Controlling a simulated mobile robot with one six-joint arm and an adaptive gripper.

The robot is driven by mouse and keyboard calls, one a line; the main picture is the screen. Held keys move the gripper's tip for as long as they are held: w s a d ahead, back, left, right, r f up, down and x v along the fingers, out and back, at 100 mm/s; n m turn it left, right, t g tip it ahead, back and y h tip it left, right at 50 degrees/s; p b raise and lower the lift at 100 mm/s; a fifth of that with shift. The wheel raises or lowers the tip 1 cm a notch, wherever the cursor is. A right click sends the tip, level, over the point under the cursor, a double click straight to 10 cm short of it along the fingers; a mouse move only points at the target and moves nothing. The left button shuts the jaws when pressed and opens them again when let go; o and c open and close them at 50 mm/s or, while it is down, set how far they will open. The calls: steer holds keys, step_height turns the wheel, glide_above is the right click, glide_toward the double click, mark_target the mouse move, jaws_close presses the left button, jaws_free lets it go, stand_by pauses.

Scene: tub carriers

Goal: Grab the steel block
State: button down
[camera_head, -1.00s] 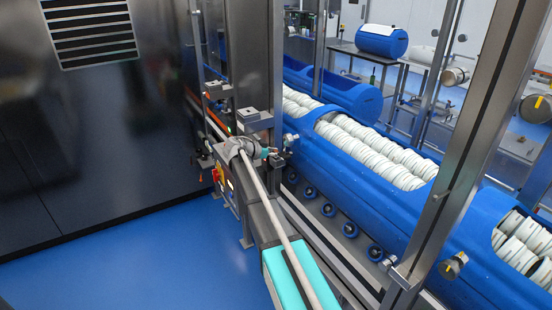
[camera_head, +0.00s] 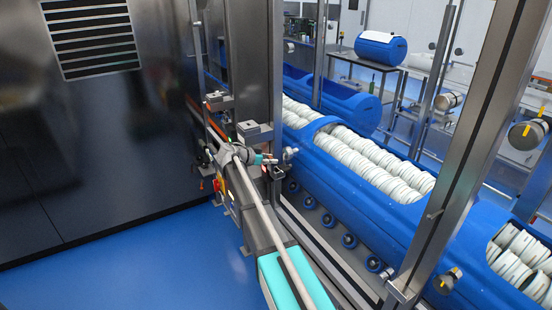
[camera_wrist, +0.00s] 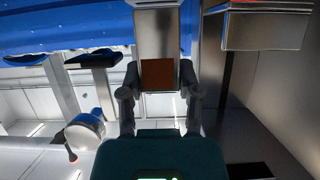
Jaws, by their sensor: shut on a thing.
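In the wrist view my gripper (camera_wrist: 158,78) has its two dark fingers closed against the sides of a steel block (camera_wrist: 158,42). The block has a bright grey metal face, with a brown square patch at the end nearest my palm. In the head view my gripper (camera_head: 272,159) is small, at the far end of my long pale arm, beside the dark metal posts. The held block cannot be made out clearly there. Whether it still touches a support is hidden.
Another metal block (camera_wrist: 264,28) is close on the right in the wrist view. Metal fixtures (camera_head: 254,130) stand beside my gripper. A blue tub carrier (camera_head: 345,190) with white round pieces lies to the right, behind an upright post (camera_head: 465,150). A dark cabinet (camera_head: 95,140) fills the left; blue floor is clear.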

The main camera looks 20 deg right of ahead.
steer(key=s+a, duration=0.2)
steer(key=a, duration=1.3)
steer(key=shift+s+a, duration=0.2)
steer(key=shift+s, duration=0.05)
